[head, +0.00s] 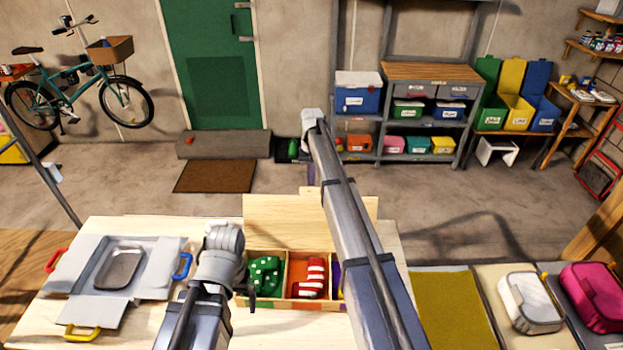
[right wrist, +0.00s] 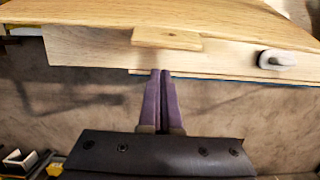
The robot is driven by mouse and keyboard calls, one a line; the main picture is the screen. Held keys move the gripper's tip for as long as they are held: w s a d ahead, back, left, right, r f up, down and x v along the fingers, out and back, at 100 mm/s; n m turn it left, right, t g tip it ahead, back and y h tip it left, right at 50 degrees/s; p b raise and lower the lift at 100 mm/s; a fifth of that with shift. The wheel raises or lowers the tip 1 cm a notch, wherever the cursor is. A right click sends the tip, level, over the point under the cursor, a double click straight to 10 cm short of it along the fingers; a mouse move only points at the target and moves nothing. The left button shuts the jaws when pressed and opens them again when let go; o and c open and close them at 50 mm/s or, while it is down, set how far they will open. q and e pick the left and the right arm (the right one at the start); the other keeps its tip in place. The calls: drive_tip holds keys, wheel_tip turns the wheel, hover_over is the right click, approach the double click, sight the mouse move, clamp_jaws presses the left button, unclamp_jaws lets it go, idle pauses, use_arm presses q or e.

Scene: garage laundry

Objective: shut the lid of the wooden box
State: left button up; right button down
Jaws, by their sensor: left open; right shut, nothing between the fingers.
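The wooden box (head: 300,304) stands on the table, its divided compartments holding a green dotted cloth (head: 264,277) and a red-and-white striped cloth (head: 312,278). Its lid (head: 270,212) is open, standing up at the back of the box. My right arm reaches over the box and hides part of the lid. My right gripper (head: 311,178) is shut and empty, behind the lid's upper edge. In the right wrist view, its purple fingertips (right wrist: 161,73) are close to a pale wooden panel with a small tab (right wrist: 167,38); contact is unclear. My left gripper (head: 242,291) is open at the box's left side, its fingers mostly hidden.
To the right are an olive mat (head: 446,312), a white lunch box (head: 530,302) and a pink case (head: 594,296).

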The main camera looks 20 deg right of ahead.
use_arm(q)
drive_tip(key=shift+r+p, duration=0.35)
drive_tip(key=shift+r, duration=0.5)
use_arm(e)
drive_tip(key=shift+s+a+r, duration=0.2)
drive_tip(key=shift+s+r, duration=0.25)
drive_tip(key=shift+s, duration=0.15)
drive_tip(key=shift+s+a+r, duration=0.15)
drive_tip(key=shift+s+r, duration=0.25)
drive_tip(key=shift+s, duration=0.15)
